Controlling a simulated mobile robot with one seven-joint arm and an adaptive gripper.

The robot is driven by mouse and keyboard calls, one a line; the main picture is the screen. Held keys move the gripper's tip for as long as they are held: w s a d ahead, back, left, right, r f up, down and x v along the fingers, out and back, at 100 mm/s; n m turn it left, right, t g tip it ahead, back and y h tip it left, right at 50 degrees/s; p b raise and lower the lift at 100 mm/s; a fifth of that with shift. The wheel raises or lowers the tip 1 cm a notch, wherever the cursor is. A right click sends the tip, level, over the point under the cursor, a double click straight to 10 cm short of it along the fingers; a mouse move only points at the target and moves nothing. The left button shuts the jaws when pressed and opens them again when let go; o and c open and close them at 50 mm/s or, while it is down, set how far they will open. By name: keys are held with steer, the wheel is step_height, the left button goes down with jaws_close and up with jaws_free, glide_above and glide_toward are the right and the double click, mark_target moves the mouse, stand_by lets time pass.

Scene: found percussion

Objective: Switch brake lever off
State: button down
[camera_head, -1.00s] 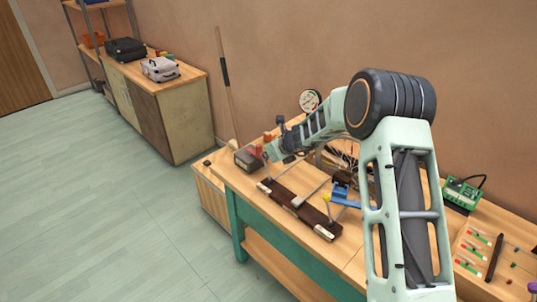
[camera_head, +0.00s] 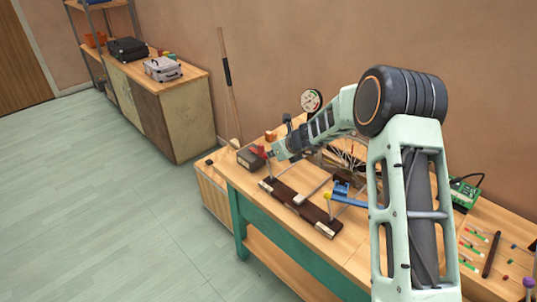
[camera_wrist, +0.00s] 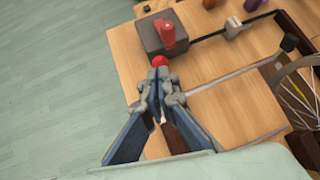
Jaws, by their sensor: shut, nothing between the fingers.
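A red ball knob (camera_wrist: 159,61) shows just beyond my fingertips in the wrist view, touching or very close to them. It looks like the end of a lever, whose stem is hidden by my gripper. My gripper (camera_wrist: 160,82) is shut and empty, above the left end of a dark wooden base (camera_head: 294,206) with metal rods. In the head view my gripper (camera_head: 274,152) is beside a dark grey box (camera_head: 247,159). I cannot tell for sure which part is the brake lever.
A metal rod (camera_wrist: 235,80) and a spoked wheel (camera_wrist: 303,90) lie right of my gripper in the wrist view. The floor left is clear.

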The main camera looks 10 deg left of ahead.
steer(key=s+d+r, duration=0.1)
steer(key=s+r, duration=0.1)
steer(key=r, duration=0.2)
steer(key=s+d+r+p, duration=0.1)
steer(key=s+r, duration=0.2)
steer(key=r, duration=0.2)
steer(key=shift+d+r, duration=0.2)
steer(key=shift+d, duration=0.2)
steer(key=shift+w, duration=0.1)
